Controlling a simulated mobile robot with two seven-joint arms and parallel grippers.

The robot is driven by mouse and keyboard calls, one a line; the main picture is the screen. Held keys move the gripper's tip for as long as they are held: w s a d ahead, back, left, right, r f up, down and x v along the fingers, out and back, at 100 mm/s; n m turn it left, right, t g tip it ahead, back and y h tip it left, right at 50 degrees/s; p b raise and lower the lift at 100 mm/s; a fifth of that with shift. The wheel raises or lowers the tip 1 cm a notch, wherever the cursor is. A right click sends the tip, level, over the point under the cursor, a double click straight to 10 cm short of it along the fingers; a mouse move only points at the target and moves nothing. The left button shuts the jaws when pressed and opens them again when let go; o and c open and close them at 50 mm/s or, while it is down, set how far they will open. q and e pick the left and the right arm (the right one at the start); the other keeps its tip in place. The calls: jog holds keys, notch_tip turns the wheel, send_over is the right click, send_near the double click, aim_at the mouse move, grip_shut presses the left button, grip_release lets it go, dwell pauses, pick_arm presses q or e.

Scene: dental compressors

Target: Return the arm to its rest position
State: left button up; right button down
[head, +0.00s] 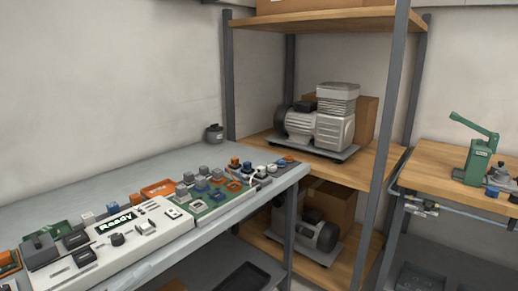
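Neither of my arms nor either gripper shows in the head view. A grey compressor (318,122) stands on the middle wooden shelf (378,164) of a metal rack. A second, darker compressor (313,236) sits on the lower shelf (350,262), partly hidden by the table end and a rack post.
A grey table (150,172) on the left holds a white control panel (150,232) reading "READY" and a green board (212,195) with several small parts. A wooden bench (437,174) on the right holds a green press (477,150).

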pick_arm(q)
jog(key=s+a+f+n+y+p, duration=0.1)
jog(key=s+a+f+n+y, duration=0.1)
jog(key=f+n+y, duration=0.45)
jog(key=s+a+f+n+y+p, duration=0.1)
jog(key=s+f+n+y, duration=0.1)
jog(key=f+n+y, duration=0.45)
jog(key=s+d+f+n+g, duration=0.1)
jog(key=s+f+n+g, duration=0.3)
jog(key=s+f, duration=0.5)
notch_tip(320, 180, down, 3)
jog(key=shift+s+d+r+n+p, duration=0.1)
jog(key=shift+s+d+n+p, duration=0.15)
jog(key=shift+n, duration=0.85)
